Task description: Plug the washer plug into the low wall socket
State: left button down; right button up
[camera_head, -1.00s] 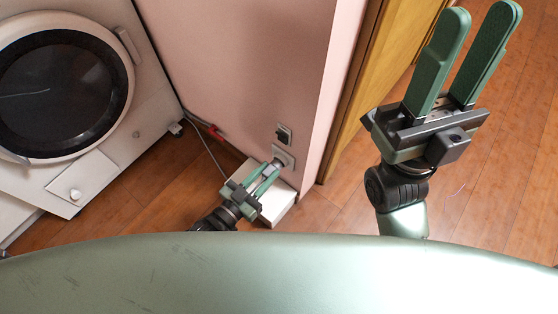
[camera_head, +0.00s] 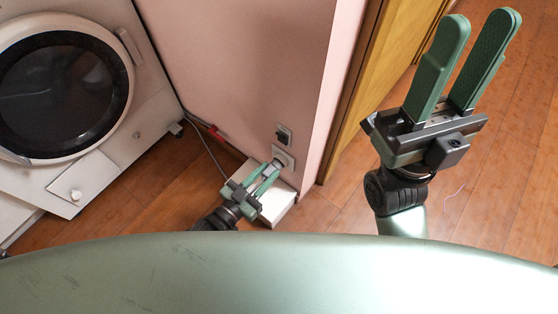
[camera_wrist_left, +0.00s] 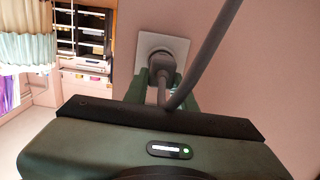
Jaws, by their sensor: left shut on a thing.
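The low wall socket (camera_head: 284,157) is a pale square plate near the wall's foot; it also shows in the left wrist view (camera_wrist_left: 181,45). My left gripper (camera_head: 272,170) is shut on the grey washer plug (camera_wrist_left: 163,68), right at the socket. In the left wrist view the plug's head lies at the socket's round recess, and its cable (camera_wrist_left: 208,50) runs up past the camera. The fingers and cable partly hide the contact, so I cannot tell how deep the plug sits. My right gripper (camera_head: 483,62) is open and empty, held high at the right.
A dark switch or outlet (camera_head: 284,135) is on the wall above the socket. A white box (camera_head: 276,205) stands on the floor below. The washer (camera_head: 110,165) is at the left, with a cable (camera_head: 208,150) by the wall. A wooden door (camera_head: 362,90) is right of the corner.

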pick_arm(q)
jog(key=shift+w+d, duration=0.1)
jog(key=shift+w+d, duration=0.45)
jog(key=shift+w, duration=0.1)
jog(key=c, duration=1.1)
grip_release()
jog(key=shift+s+a, duration=0.1)
jog(key=shift+s, duration=0.05)
jog(key=p+v, duration=0.2)
jog(key=v, duration=0.5)
jog(key=shift+s+a, duration=0.2)
